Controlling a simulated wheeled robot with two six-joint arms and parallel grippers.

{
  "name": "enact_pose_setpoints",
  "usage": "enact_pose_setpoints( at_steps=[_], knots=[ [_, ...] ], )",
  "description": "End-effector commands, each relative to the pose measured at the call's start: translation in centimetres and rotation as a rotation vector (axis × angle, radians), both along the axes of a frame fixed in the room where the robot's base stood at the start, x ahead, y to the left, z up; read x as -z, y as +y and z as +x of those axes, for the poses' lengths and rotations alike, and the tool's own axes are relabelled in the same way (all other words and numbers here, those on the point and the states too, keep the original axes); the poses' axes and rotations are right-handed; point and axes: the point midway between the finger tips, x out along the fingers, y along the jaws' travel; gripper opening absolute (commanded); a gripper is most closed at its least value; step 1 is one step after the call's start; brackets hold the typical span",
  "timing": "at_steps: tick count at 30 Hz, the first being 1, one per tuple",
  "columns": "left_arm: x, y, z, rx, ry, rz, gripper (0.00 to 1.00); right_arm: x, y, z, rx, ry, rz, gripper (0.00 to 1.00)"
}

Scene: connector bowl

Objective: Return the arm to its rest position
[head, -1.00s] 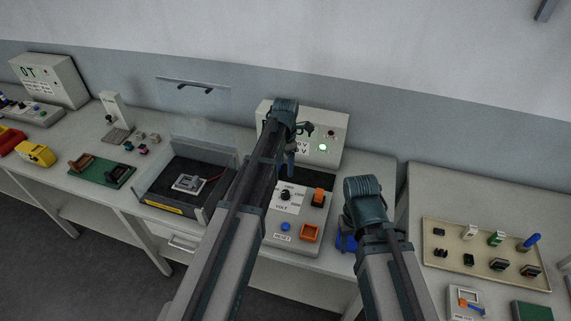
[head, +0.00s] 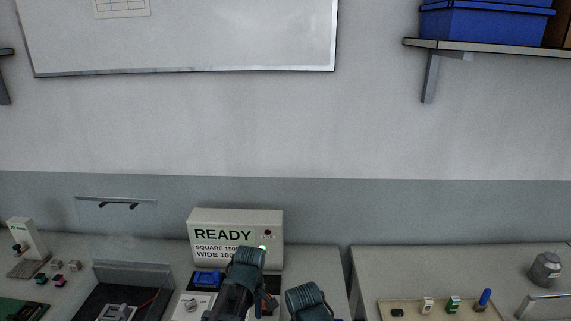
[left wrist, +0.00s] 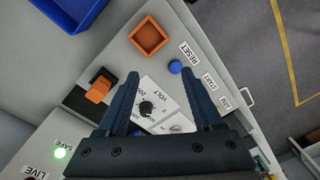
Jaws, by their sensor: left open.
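My left arm rises from the bottom of the head view, its dark end (head: 247,262) in front of the lower part of the display box (head: 277,238), which reads READY. Its fingers are hard to make out there. In the left wrist view my left gripper (left wrist: 168,98) is open, with nothing between its two dark blue fingers. It is over the control panel (left wrist: 203,62), with the voltage knob (left wrist: 147,109) seen between the fingers. My right arm (head: 308,298) shows at the bottom of the head view, right of the display box; its gripper is not visible.
A tray (head: 387,303) with small parts lies to the right. A clear shield (head: 118,230) stands left.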

Motion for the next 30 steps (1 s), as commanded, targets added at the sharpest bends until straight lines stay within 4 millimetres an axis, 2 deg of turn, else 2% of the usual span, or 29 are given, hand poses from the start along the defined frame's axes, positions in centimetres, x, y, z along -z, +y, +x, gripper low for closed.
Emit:
enact_pose_setpoints(
  at_steps=[1,3,9,12,18,30],
  knots=[
    [0.9,-0.7,-2.2,0.148,0.009,0.004,0.68,0.9,0.0,0.0,-0.001,0.000,0.000,0.50],
    [1.4,-1.5,-4.2,0.358,0.024,0.007,0.68,1.4,0.0,0.0,-0.001,0.000,0.000,0.50],
    [2.6,-3.1,-8.8,0.874,0.067,0.014,0.68,2.6,0.0,0.0,-0.002,0.000,-0.001,0.50],
    [2.9,-3.5,-10.3,1.053,0.084,0.017,0.68,3.0,0.0,0.0,-0.002,0.000,-0.001,0.50],
    [3.1,-3.9,-11.5,1.225,0.102,0.017,0.68,3.2,0.0,0.0,-0.003,0.000,-0.001,0.50],
    [3.1,-3.9,-11.5,1.239,0.103,0.016,0.68,3.2,0.0,0.0,-0.003,0.000,-0.001,0.50]
  ],
)
